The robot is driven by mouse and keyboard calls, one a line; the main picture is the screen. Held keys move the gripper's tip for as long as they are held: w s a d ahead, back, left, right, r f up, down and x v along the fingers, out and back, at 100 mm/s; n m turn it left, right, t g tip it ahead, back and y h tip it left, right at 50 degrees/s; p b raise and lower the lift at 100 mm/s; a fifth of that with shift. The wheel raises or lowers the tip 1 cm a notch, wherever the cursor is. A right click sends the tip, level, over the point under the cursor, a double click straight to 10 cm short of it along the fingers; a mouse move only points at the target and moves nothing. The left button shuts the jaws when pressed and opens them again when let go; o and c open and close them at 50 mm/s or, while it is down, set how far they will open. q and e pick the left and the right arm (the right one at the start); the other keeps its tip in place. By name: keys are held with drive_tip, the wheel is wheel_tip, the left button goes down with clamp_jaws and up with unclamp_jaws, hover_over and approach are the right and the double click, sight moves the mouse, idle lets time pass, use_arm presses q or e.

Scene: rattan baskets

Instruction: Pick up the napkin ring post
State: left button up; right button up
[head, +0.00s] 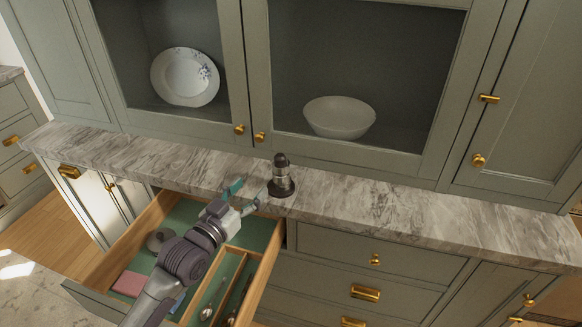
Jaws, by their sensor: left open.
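The napkin ring post (281,178) stands upright on the marble counter near its front edge. It looks like a dark post on a round dark base, with a pale band around its middle. My left gripper (248,192) is open and empty, with its teal-tipped fingers just left of the post. One finger is close to the post's base; I cannot tell whether it touches. My right gripper is not in view.
An open drawer (268,268) below my left arm holds a dark round object (158,240), a pink cloth (130,284) and cutlery in wooden compartments. Glass-front cabinets behind the counter hold a plate (185,77) and a white bowl (339,117). The counter (420,221) is clear to the right.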

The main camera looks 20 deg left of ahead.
sight(277, 162)
use_arm(q)
drive_tip(key=p+x, duration=0.1)
drive_tip(key=x, duration=0.7)
drive_tip(key=shift+w+d+r, duration=0.1)
drive_tip(key=shift+w, duration=0.1)
drive_tip(key=shift+w+d, duration=0.1)
drive_tip(key=shift+w, duration=0.1)
drive_tip(key=x, duration=0.1)
drive_tip(key=p+x, duration=0.2)
drive_tip(key=x, duration=0.1)
drive_tip(key=shift+d, duration=0.25)
drive_tip(key=shift+w+d+f, duration=0.1)
drive_tip(key=shift+w+f, duration=0.15)
drive_tip(key=shift+w, duration=0.2)
drive_tip(key=shift+s, duration=0.1)
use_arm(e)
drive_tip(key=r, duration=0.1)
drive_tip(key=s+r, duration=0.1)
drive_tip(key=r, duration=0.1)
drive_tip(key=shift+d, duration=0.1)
use_arm(q)
drive_tip(key=shift+c, duration=1.1)
clamp_jaws()
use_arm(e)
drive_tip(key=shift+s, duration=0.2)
